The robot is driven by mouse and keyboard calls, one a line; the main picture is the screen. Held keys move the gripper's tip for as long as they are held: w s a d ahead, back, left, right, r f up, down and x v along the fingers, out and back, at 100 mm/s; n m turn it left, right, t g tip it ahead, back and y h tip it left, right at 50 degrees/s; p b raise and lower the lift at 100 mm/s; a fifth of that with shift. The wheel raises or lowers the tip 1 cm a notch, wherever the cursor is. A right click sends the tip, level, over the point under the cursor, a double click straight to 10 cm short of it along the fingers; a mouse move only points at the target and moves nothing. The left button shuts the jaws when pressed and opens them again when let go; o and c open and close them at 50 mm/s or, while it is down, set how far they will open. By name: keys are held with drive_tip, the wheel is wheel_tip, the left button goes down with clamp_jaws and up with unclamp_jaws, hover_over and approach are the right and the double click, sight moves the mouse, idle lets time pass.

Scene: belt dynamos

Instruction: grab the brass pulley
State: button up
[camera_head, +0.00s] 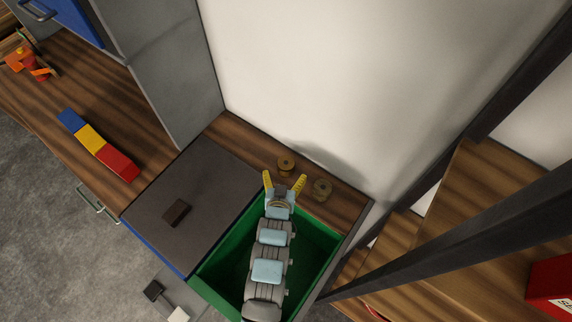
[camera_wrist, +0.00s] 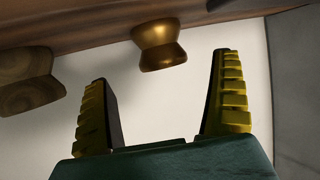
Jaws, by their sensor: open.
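The brass pulley (camera_head: 286,164) is a small shiny spool-shaped piece on the wooden counter near the white wall. In the wrist view the brass pulley (camera_wrist: 159,45) shows upside down, hanging from the counter at the top. My gripper (camera_head: 284,181) is open and empty, with its yellow fingers spread just in front of the brass pulley. In the wrist view the pulley appears between and beyond the fingertips of my gripper (camera_wrist: 162,68), with no visible contact. A duller, wood-grained pulley (camera_head: 322,188) stands to the right; it also shows at the left in the wrist view (camera_wrist: 28,82).
A green bin (camera_head: 315,238) lies open below my arm. A dark brown block (camera_head: 176,213) sits on the grey surface to the left. The grey cabinet side (camera_head: 178,75) rises left of the pulleys. A blue, yellow and red block row (camera_head: 92,139) lies on the left counter.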

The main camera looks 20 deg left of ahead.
sight(285, 171)
drive_tip(key=shift+w+a+f, duration=0.1)
drive_tip(key=shift+w+f, duration=0.25)
drive_tip(key=shift+w, duration=0.1)
drive_tip(key=shift+x, duration=2.6)
drive_tip(key=shift+p, duration=0.3)
drive_tip(key=c, duration=1.3)
drive_tip(key=shift+c, duration=0.2)
drive_tip(key=shift+r, duration=0.1)
